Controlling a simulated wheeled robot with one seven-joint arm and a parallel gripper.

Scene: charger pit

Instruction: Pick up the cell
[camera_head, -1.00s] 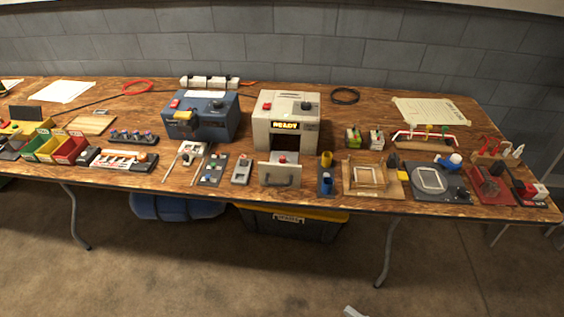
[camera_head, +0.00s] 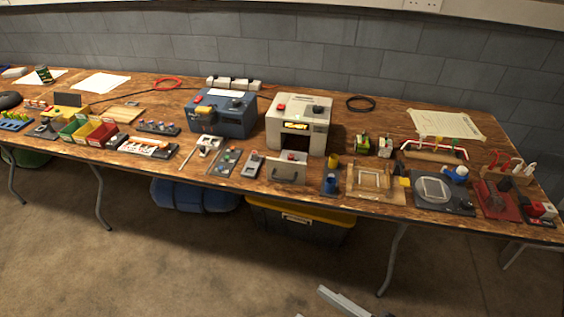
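Which item is the cell is not clear at this size. A small yellow cylinder (camera_head: 334,160) stands near the front of the wooden table (camera_head: 160,87), right of the charger with the lit display. A blue cylinder (camera_head: 330,183) stands in a dark holder just in front of it. Two small blocks, one green and black (camera_head: 362,144) and one pale with green (camera_head: 385,146), stand farther back. No gripper fingers can be made out. A pale grey bar at the bottom edge seems to be part of my arm, well apart from the table items.
The pale charger (camera_head: 298,125) and the blue charger (camera_head: 222,112) stand at mid-table. A handled grey plate (camera_head: 286,173) is before the pale one. Fixtures and trays crowd the front edge. A yellow-lidded bin (camera_head: 300,220) is under the table; the floor in front is open.

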